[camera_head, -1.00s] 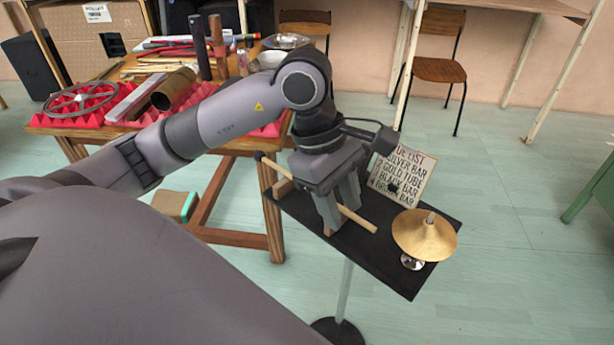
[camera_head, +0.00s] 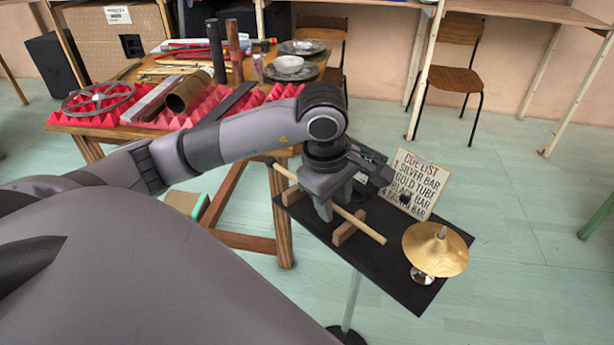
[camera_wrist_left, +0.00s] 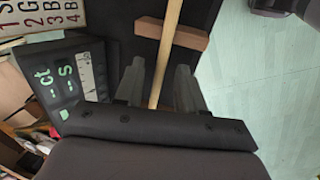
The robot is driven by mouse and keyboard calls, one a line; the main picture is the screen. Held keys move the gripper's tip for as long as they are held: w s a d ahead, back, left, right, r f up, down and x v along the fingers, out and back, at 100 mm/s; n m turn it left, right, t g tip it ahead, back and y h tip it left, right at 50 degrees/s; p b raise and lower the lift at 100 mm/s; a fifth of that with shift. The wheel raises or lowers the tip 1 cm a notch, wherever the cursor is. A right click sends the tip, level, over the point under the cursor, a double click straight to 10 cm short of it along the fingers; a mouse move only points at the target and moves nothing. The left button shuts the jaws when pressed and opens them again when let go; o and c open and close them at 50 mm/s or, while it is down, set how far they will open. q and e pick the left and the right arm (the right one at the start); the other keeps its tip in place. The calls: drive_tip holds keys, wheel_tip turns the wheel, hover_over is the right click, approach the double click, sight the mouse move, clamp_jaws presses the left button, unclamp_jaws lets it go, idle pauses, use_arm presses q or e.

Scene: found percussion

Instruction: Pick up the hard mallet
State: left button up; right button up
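The mallet (camera_head: 367,228) has a pale wooden handle and a small dark head at its left end. It rests across two wooden blocks on a black stand tray (camera_head: 395,272). My left gripper (camera_head: 335,207) points down over the handle between the blocks. In the left wrist view the handle (camera_wrist_left: 168,45) runs between the two fingers (camera_wrist_left: 159,88), with a gap on each side. The fingers are apart and partly hide the handle in the head view.
A small brass cymbal (camera_head: 436,250) stands at the tray's right end. A cue list card (camera_head: 416,182) leans behind, beside a device with a green-lettered display (camera_wrist_left: 67,80). A wooden table (camera_head: 150,130) with red foam, tubes and bars stands at the back left.

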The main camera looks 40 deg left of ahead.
use_arm(q)
clamp_jaws()
drive_tip(key=shift+r, duration=0.15)
